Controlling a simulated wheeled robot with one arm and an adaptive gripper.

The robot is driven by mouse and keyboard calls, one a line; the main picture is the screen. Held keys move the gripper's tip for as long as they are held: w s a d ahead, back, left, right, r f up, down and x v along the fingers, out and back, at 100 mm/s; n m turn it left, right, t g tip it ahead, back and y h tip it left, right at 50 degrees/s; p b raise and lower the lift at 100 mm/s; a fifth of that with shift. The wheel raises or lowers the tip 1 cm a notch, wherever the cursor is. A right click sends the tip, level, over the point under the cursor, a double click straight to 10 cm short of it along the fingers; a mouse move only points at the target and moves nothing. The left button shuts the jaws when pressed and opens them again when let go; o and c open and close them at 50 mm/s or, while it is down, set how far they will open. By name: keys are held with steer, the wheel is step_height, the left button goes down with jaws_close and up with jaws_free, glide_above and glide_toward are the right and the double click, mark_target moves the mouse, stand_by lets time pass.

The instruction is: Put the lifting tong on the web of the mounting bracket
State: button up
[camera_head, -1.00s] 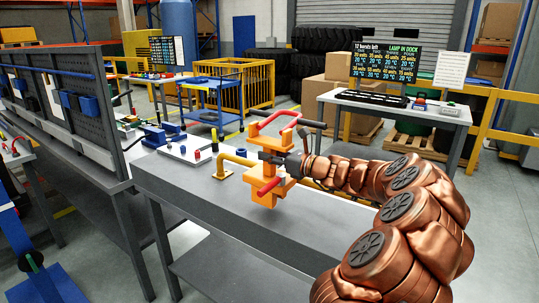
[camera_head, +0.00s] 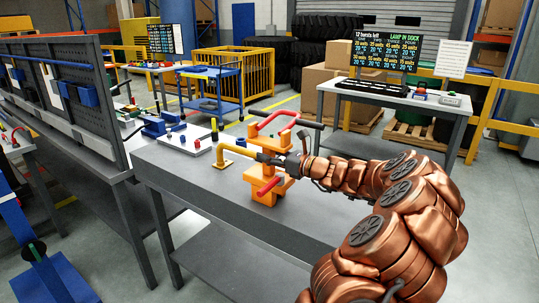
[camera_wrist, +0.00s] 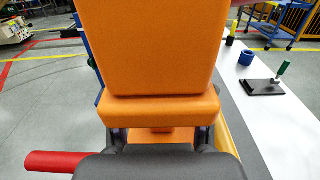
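The orange lifting tong (camera_head: 266,195), with a red side lever and a red loop at its top, stands upright at my gripper (camera_head: 278,160). In the wrist view the tong (camera_wrist: 160,50) fills the middle, and my gripper (camera_wrist: 160,137) is shut on its narrow orange neck. A yellow bent tube (camera_head: 240,152) with a flat foot stands on the table just left of the tong. I see no separate part that is clearly the mounting bracket; it may be hidden behind the tong. I cannot tell whether the tong touches the table.
The grey table (camera_head: 195,178) is clear at its front left. A white board (camera_head: 182,146) with small coloured parts lies at its far left. A pegboard bench (camera_head: 100,150) stands left, and another table with a screen (camera_head: 387,60) stands behind on the right.

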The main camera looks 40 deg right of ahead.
stand_by(0.3)
steer(key=b+v, duration=0.2)
steer(key=v, duration=1)
steer(key=shift+b, duration=0.35)
steer(key=shift+r, duration=0.15)
